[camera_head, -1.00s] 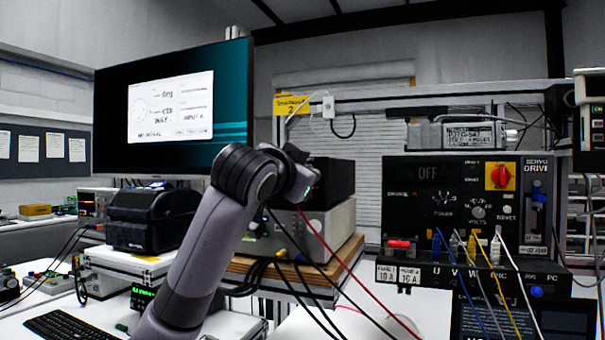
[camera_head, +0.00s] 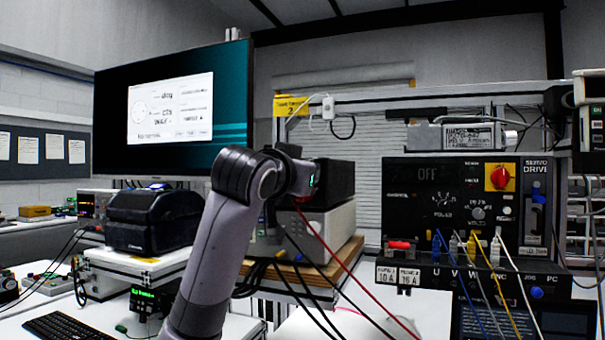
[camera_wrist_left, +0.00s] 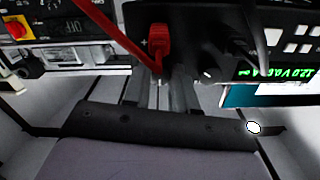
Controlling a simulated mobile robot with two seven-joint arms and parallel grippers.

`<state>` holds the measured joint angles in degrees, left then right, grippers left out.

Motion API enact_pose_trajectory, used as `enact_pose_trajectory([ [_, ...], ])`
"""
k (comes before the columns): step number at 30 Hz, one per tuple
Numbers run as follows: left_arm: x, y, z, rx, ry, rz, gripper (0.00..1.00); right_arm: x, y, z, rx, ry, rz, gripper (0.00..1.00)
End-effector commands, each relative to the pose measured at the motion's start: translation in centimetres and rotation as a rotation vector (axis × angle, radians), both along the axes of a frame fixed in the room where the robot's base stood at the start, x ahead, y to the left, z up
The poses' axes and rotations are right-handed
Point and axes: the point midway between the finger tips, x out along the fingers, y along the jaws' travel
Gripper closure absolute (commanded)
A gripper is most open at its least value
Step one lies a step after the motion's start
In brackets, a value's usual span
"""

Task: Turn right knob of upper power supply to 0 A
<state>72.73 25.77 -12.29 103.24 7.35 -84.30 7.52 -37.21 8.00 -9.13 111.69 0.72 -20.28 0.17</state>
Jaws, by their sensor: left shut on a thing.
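The upper power supply (camera_head: 335,180) is a black box on a lighter grey unit. In the left wrist view, which is inverted, the supply's front (camera_wrist_left: 225,35) shows a green lit display (camera_wrist_left: 278,72) and a knob with a white mark (camera_wrist_left: 208,74). My left gripper (camera_wrist_left: 160,80) has its fingers up against this front beside that knob, closed around the place of the right knob. The right knob itself is mostly hidden between the fingers. A red plug (camera_wrist_left: 158,42) sits just past the fingertips. In the head view my own wrist hides the fingers. My right gripper is not in view.
Red and black cables (camera_head: 325,240) hang close to my left wrist. The grey unit (camera_head: 325,232) stands under the supply on a wooden board. The servo drive panel (camera_head: 470,210) is on the right, a black case (camera_head: 152,220) on the left, and a monitor (camera_head: 170,105) behind.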

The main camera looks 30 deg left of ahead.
Motion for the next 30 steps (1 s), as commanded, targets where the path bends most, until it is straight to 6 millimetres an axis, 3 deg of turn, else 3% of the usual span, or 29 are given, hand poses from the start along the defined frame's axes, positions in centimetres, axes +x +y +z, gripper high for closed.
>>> enact_pose_trajectory([
  [4, 0.0, 0.0, 0.0, 0.001, 0.001, 0.0, 1.0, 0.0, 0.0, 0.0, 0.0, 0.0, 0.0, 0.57],
  [5, 0.0, 0.0, 0.0, 0.001, 0.001, 0.0, 0.68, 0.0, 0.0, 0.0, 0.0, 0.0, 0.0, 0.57],
  [6, 0.0, 0.0, 0.0, 0.001, 0.001, 0.0, 0.54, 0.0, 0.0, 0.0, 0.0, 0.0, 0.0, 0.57],
  [7, 0.0, 0.0, 0.0, 0.001, 0.001, 0.0, 0.48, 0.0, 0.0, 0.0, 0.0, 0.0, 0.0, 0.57],
  [17, -0.3, -0.1, 0.0, 0.002, 0.0, 0.0, 0.48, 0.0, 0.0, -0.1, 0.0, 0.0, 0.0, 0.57],
  [30, -6.1, -1.5, 0.0, 0.003, -0.003, -0.002, 0.48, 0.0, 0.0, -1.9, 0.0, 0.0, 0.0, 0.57],
])
